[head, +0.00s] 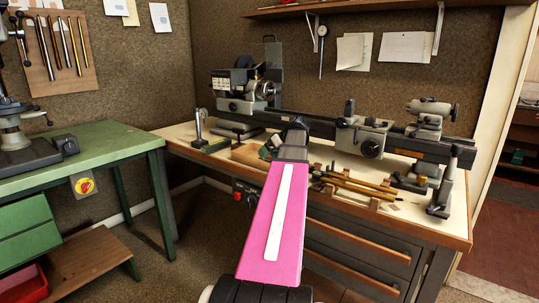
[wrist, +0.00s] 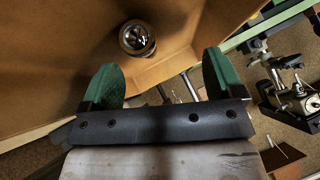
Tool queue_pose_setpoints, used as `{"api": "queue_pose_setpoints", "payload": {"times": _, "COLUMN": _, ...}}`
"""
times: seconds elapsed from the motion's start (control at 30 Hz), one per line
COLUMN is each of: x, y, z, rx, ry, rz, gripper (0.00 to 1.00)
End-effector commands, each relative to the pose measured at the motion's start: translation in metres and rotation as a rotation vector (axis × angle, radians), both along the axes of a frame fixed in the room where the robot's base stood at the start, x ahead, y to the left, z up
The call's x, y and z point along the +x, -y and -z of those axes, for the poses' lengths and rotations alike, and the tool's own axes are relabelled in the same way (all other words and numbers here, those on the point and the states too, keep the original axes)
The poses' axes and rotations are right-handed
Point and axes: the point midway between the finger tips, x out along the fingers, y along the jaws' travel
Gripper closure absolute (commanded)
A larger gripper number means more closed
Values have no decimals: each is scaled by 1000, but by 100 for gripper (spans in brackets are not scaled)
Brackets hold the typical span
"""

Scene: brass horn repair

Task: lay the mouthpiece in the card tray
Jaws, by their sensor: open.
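The mouthpiece (wrist: 137,38) is a small, shiny, silvery round piece, seen nearly end-on in the wrist view. It rests against the brown card surface of the card tray (wrist: 60,60). My gripper (wrist: 160,76) has green finger pads set wide apart, with nothing between them. The mouthpiece lies beyond the pads and is apart from both. In the head view, my gripper (head: 268,149) is low over the left part of the workbench. There the tan card tray (head: 245,155) shows only partly behind my arm, and the mouthpiece is hidden.
A lathe (head: 370,135) runs along the back of the bench. Brass tubes (head: 358,185) lie on supports right of my gripper. A small stand (head: 198,130) is to the left, and a post stand (head: 443,190) at the right end. A green table (head: 90,145) stands at left.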

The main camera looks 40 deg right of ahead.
Motion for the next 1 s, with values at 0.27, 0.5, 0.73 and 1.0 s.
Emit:
{"api": "queue_pose_setpoints", "payload": {"times": 0.27, "x": -1, "y": 0, "z": -8, "rx": -9, "ry": 6, "rz": -6, "gripper": 13}}
{"api": "queue_pose_setpoints", "payload": {"times": 0.5, "x": 1, "y": 2, "z": -22, "rx": -7, "ry": 6, "rz": -6, "gripper": 13}}
{"api": "queue_pose_setpoints", "payload": {"times": 0.73, "x": 2, "y": 3, "z": -36, "rx": -7, "ry": 5, "rz": -6, "gripper": 13}}
{"api": "queue_pose_setpoints", "payload": {"times": 1.0, "x": 2, "y": 3, "z": -49, "rx": -6, "ry": 4, "rz": -7, "gripper": 13}}
